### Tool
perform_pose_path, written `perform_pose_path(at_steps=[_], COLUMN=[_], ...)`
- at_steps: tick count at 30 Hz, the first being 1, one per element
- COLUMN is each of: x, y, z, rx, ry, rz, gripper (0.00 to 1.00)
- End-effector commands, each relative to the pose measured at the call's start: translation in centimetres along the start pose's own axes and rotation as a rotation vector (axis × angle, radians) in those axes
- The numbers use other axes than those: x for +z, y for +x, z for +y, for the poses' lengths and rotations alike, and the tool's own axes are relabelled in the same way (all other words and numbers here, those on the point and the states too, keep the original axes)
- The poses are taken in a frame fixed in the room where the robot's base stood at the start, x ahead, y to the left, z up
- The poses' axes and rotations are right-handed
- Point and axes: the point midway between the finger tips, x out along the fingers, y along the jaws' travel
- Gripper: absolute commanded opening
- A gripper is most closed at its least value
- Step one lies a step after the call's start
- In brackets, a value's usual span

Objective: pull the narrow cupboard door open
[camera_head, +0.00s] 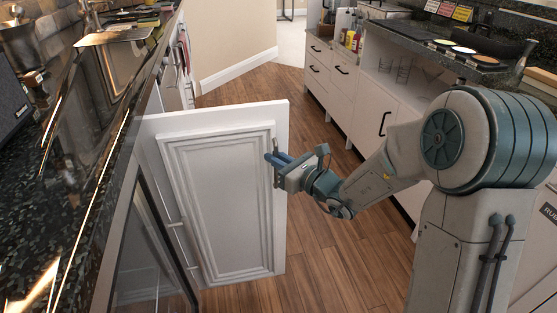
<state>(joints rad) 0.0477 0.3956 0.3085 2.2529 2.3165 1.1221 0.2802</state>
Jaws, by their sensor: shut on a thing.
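The narrow cupboard door (222,205) is white with a raised panel. It stands swung out from the left counter front, across the aisle. My gripper (277,160) is at the upper part of the door's free right edge, at the handle (276,167). It is shut on the handle, though the fingers hide part of it. My arm reaches in from the right. Thin metal rails show beside the door's hinged side at the left.
The dark counter (75,200) runs along the left, with a sink and tap at its far end. White cabinets (345,95) with dark handles line the right side. Wooden floor (330,250) is clear between the door and my arm's base. A pale wall (235,45) stands behind.

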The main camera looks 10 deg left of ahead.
Motion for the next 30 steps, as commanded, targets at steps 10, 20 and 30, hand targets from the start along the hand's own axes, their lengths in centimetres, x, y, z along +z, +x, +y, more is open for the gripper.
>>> perform_pose_path(at_steps=[10,20,30], x=[0.1,0.1,0.3], y=[0.0,-0.5,-5.0], z=[0.4,-0.6,-0.8], rx=[0.013,-0.009,-0.014], ry=[0.0,0.0,0.0], rz=[-0.006,-0.003,-0.001], gripper=[0.22,0.27,0.27])
